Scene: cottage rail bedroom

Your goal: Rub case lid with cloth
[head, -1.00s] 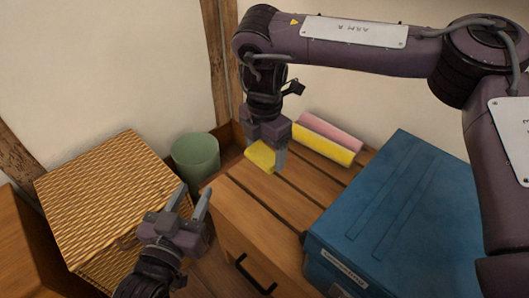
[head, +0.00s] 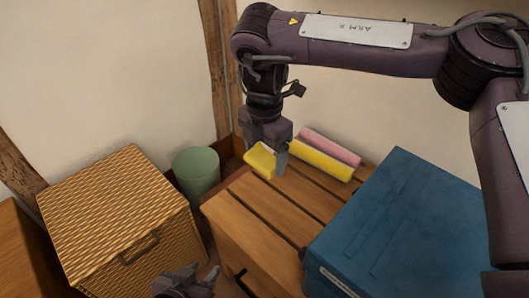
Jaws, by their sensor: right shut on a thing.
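The blue case (head: 405,225) stands at the right with its lid shut. My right gripper (head: 269,170) points down above the back of the wooden slatted top and is shut on a small yellow cloth (head: 260,160). The cloth appears slightly above the slats, left of the case and apart from it. My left gripper (head: 188,280) is at the bottom edge, in front of the wicker box. It looks open and empty, and its lower part is cut off.
A yellow roll (head: 321,160) and a pink roll (head: 331,147) lie against the back wall. A green bin (head: 196,174) stands left of the slatted cabinet (head: 262,205). A wicker box (head: 115,215) fills the left. The slats left of the case are clear.

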